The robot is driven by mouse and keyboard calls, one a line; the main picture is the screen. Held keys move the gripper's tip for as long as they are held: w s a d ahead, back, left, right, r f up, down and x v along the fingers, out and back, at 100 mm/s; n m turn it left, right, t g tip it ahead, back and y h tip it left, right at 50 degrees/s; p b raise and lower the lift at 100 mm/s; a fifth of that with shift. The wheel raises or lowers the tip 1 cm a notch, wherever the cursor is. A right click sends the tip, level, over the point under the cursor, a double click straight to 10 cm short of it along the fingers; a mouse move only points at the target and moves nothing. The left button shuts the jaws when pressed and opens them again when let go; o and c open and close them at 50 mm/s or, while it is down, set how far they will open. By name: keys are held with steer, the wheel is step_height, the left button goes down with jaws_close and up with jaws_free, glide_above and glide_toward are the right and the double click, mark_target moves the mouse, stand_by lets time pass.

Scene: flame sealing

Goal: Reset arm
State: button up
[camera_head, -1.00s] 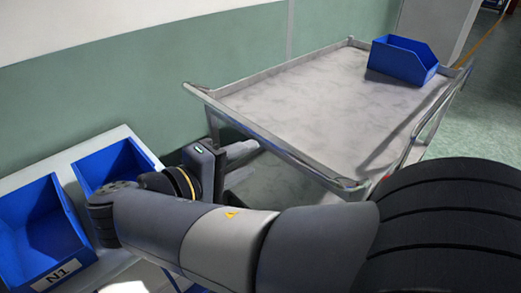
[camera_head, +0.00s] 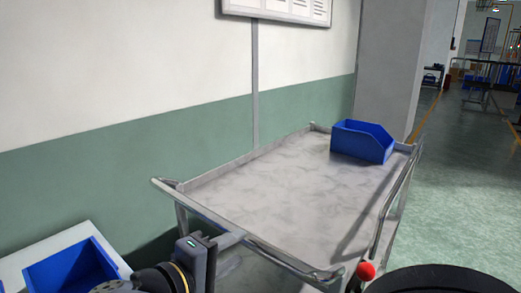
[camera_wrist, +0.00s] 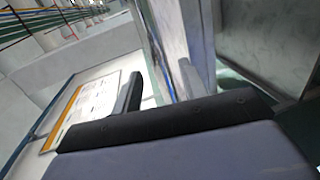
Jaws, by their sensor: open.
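My gripper (camera_head: 236,252) is low in the head view, beside the near left end of a grey metal cart (camera_head: 270,190). Its jaws are open, with nothing seen between them. In the wrist view, my gripper (camera_wrist: 160,88) shows its dark body across the bottom and its two fingers spread apart. Most of my arm lies below the head view's lower edge.
A blue bin (camera_head: 362,141) stands on the cart's far right corner; the rest of the cart top is bare. Another blue bin (camera_head: 70,275) sits on a white surface at lower left. A wall (camera_head: 120,150) runs behind the cart. Open floor (camera_head: 460,200) lies to the right.

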mark_target(246, 243)
steer(key=shift+x, duration=2.8)
steer(key=shift+r, duration=0.1)
